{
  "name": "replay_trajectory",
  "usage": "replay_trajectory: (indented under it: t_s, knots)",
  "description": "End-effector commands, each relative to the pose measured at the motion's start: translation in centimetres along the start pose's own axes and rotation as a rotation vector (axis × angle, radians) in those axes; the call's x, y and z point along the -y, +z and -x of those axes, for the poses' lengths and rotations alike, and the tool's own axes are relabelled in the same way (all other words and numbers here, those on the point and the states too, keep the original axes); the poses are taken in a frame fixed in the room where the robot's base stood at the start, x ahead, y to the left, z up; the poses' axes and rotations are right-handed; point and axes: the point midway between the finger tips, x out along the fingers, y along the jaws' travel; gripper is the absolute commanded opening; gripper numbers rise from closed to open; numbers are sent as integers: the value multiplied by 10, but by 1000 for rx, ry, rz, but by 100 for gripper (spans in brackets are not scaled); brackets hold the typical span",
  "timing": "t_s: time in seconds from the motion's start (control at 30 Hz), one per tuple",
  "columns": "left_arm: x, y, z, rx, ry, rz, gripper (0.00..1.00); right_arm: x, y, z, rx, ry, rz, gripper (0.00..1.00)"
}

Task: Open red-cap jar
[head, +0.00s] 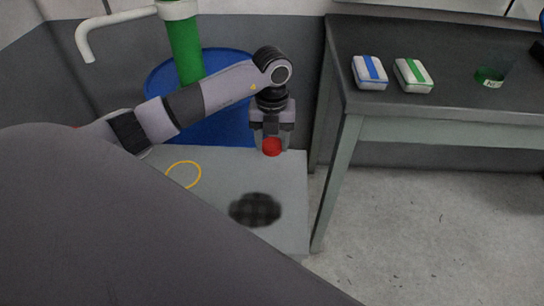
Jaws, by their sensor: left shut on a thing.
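My left gripper (272,138) points down at the back right of the low grey table (290,218). It is shut on the red cap (272,147), which shows between its fingertips. The jar's body cannot be made out, so I cannot tell whether the cap sits on a jar. My right gripper is not in view.
A yellow ring (199,172) and a dark round patch (255,210) are on the low table. A blue drum (215,62) stands behind it. A taller desk (450,112) at the right holds a blue-striped box (370,72), a green-striped box (413,75) and a green-filled beaker (490,75).

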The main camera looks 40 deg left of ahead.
Motion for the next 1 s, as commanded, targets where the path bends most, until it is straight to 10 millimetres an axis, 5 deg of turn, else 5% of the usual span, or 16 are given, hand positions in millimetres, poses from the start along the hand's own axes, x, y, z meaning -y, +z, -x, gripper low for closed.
replay_trajectory:
  t_s: [0.43,0.83,0.87,0.9,1.0]
  knots:
    - [0,0,-50,-2,1,0,15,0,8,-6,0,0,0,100]
    - [0,0,-56,0,1,-1,15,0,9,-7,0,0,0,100]
    - [0,0,-55,1,1,-1,58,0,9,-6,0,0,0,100]
    - [0,0,-54,1,1,-1,71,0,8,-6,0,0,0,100]
    - [0,0,-54,0,1,-1,77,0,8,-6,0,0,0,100]
